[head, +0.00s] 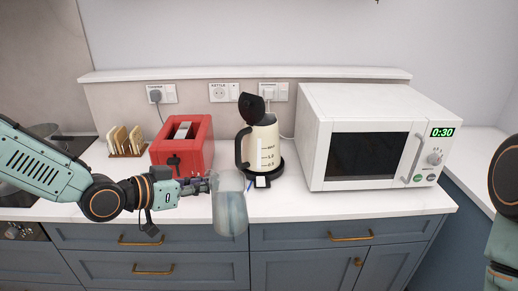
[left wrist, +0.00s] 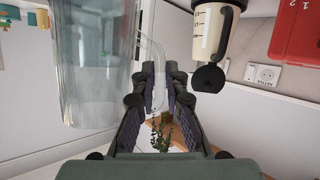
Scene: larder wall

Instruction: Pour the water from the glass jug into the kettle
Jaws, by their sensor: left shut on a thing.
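The clear glass jug (head: 230,212) is held in front of the counter's edge, near upright, with a bluish tint in its lower part; the exact water level is hard to tell. My left gripper (head: 207,183) is shut on its handle. The left wrist view shows the jug (left wrist: 92,65) and its handle between the fingers of my left gripper (left wrist: 158,95). The cream kettle (head: 264,150) stands upright on its black base behind and right of the jug, apart from it. Its black lid is raised. The kettle (left wrist: 207,30) also shows in the wrist view. My right gripper is out of view.
A red toaster (head: 187,148) stands left of the kettle and a white microwave (head: 375,140) stands right. A toast rack (head: 126,143) is at the far left. Sockets (head: 223,92) with plugs line the wall. The counter front (head: 320,205) is clear below the microwave.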

